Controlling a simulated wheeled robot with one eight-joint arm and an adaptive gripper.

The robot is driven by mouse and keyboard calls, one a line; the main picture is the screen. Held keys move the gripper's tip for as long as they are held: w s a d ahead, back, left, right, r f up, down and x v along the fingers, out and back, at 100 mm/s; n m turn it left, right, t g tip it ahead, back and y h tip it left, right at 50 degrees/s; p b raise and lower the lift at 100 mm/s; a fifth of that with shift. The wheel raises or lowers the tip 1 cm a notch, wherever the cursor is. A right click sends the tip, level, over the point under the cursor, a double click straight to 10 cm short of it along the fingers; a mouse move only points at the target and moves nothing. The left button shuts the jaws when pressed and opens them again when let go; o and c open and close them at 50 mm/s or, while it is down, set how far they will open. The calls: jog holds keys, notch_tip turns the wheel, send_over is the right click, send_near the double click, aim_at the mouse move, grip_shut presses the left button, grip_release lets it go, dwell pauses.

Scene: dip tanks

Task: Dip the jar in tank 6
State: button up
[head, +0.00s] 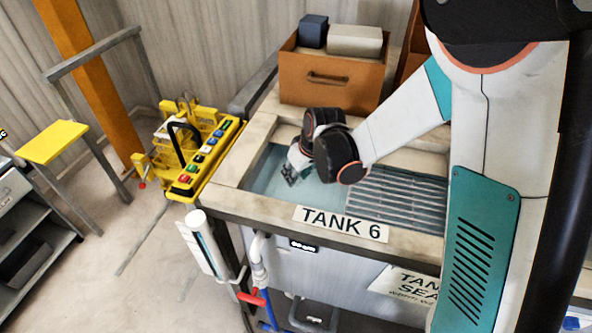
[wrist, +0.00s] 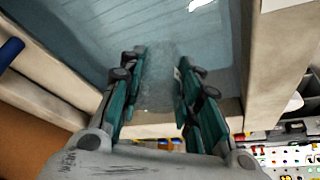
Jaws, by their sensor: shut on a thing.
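Tank 6 (head: 262,207) has a pale rim, blue-grey liquid at its left and a slatted rack at its right. A sign reading TANK 6 (head: 340,222) is on its front edge. My gripper (head: 290,176) reaches down over the left part of the tank, inside the rim. In the wrist view its teal fingers (wrist: 160,62) are closed on a clear, see-through jar (wrist: 159,88). The jar is hard to make out against the liquid, and I cannot tell how deep it is. In the head view the jar is not clearly visible.
An orange-brown box (head: 330,82) with a dark block and a grey block stands behind the tank. A yellow control panel (head: 206,158) with coloured buttons is at its left. A white cylinder (head: 203,243) hangs at the front left corner. Floor shows further left.

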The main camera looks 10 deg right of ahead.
jog(key=shift+f+b, duration=7.65)
jog(key=shift+f, duration=1.3)
jog(key=shift+r+p, duration=6.1)
jog(key=shift+r, duration=3.15)
